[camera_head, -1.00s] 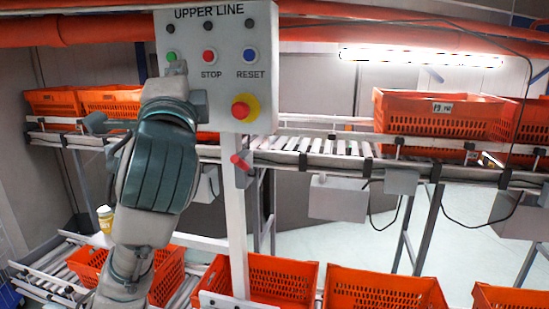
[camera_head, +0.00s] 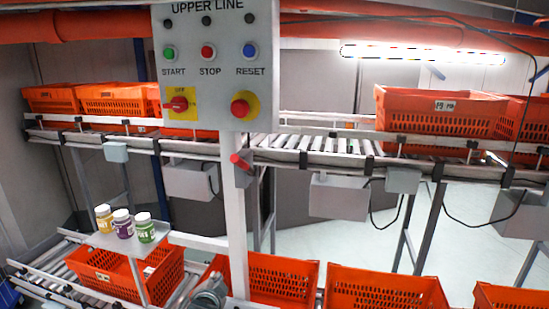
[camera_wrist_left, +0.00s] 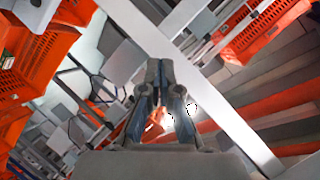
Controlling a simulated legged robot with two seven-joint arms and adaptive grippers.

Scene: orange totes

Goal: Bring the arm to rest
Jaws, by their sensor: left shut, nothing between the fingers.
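My left gripper (camera_wrist_left: 160,68) is shut and empty in the left wrist view, its two fingers together in front of a pale diagonal post. In the head view only a small grey part of my left arm (camera_head: 208,292) shows at the bottom edge, left of the panel's post. The control panel (camera_head: 217,65) labelled UPPER LINE is now unobstructed, with its START, STOP and RESET buttons, a red rotary switch (camera_head: 179,103) and a red emergency button (camera_head: 240,106). My right gripper is not in view.
Orange totes (camera_head: 436,112) stand on the upper roller conveyor (camera_head: 325,148). More totes (camera_head: 385,290) line the lower level. Three jars (camera_head: 123,223) stand on a small shelf at the left. The panel's post (camera_head: 235,220) rises close to my arm.

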